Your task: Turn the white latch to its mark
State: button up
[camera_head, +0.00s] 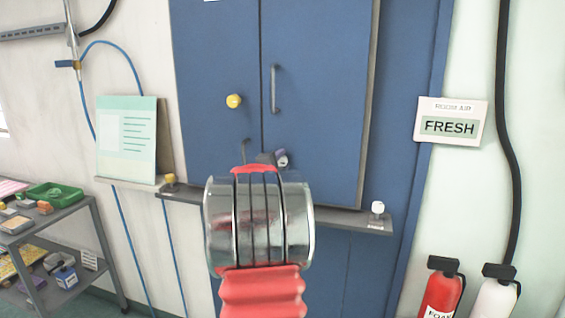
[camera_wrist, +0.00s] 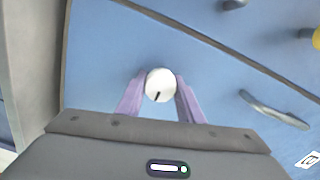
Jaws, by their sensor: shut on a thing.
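The white latch (camera_wrist: 160,85) is a round white knob with a short black line on its face, set against the blue cabinet door. The line points down and slightly left in the wrist view. My gripper (camera_wrist: 161,88) has its two purple fingers on either side of the knob, shut on it. In the head view my gripper (camera_head: 280,157) is at the right-hand blue door, mostly behind my arm, and the latch cannot be made out there. I cannot make out the latch's mark.
A yellow knob (camera_head: 234,101) and a grey bar handle (camera_head: 274,89) are on the doors near my gripper. A grey ledge (camera_head: 340,219) crosses below, with a white knob (camera_head: 377,208) at its right. Fire extinguishers (camera_head: 441,291) stand lower right; a cart (camera_head: 60,215) stands left.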

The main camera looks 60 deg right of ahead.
jog(key=shift+f, duration=0.25)
jog(key=o, duration=0.8)
jog(key=shift+o, duration=1.3)
jog(key=shift+r, duration=0.15)
jog(key=s+a, duration=0.2)
jog(key=a, duration=1.1)
jog(key=shift+a, duration=0.35)
jog(key=shift+s, duration=0.1)
